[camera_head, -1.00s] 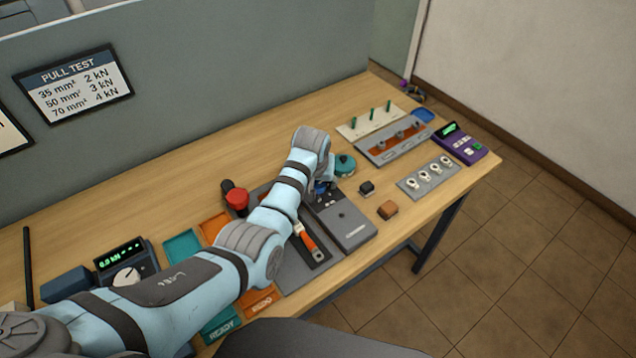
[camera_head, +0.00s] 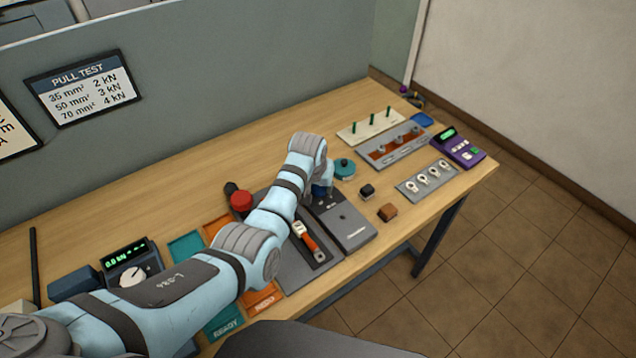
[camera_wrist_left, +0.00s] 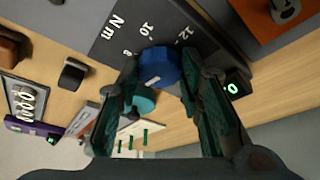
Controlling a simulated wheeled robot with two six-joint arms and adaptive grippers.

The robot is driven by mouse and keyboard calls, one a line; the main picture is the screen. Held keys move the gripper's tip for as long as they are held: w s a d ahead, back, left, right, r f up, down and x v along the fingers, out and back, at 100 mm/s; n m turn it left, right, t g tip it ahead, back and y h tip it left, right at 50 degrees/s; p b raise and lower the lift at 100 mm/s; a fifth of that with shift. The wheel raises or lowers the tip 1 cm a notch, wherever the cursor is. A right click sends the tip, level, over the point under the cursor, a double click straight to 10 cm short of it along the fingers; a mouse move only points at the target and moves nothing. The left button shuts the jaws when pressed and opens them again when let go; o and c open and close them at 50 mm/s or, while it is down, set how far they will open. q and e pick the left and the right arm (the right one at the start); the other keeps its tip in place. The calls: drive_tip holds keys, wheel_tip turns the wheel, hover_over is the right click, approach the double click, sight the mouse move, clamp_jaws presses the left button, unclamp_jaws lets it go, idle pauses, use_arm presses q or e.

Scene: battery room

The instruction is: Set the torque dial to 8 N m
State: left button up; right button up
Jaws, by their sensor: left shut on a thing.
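The torque dial is a round blue knob (camera_wrist_left: 160,68) on a dark grey panel (camera_wrist_left: 118,38) marked N m, with 8, 10 and 12 readable around it. My left gripper (camera_wrist_left: 159,84) is shut on the dial, one finger on each side of it. I cannot see a pointer, so the setting cannot be told. In the head view, my left gripper (camera_head: 322,190) is at the back of the grey unit (camera_head: 350,231), and the wrist partly hides the dial. My right gripper is not in view.
A teal round thing (camera_head: 344,168) stands just behind the gripper. A black block (camera_head: 367,191) and a brown block (camera_head: 387,212) lie to the right. Bare table lies at the back.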

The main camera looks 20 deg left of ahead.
use_arm(q)
drive_tip(key=shift+a+r+m+h+p, duration=0.15)
drive_tip(key=shift+m+h+p, duration=0.25)
drive_tip(key=shift+m+p, duration=0.55)
drive_tip(key=shift+w+m+h, duration=0.1)
drive_tip(key=shift+m+h, duration=0.3)
drive_tip(key=shift+m, duration=1.05)
drive_tip(key=m, duration=0.1)
drive_tip(key=m+g+h+b, duration=0.1)
drive_tip(key=shift+w+f+m+b, duration=0.15)
drive_tip(key=shift+f+m+b, duration=0.15)
drive_tip(key=m+b, duration=0.2)
drive_tip(key=shift+m+g+h, duration=0.3)
drive_tip(key=shift+h, duration=0.1)
drive_tip(key=shift+r+m+b, duration=0.1)
drive_tip(key=shift+m+b, duration=0.4)
drive_tip(key=shift+b, duration=0.1)
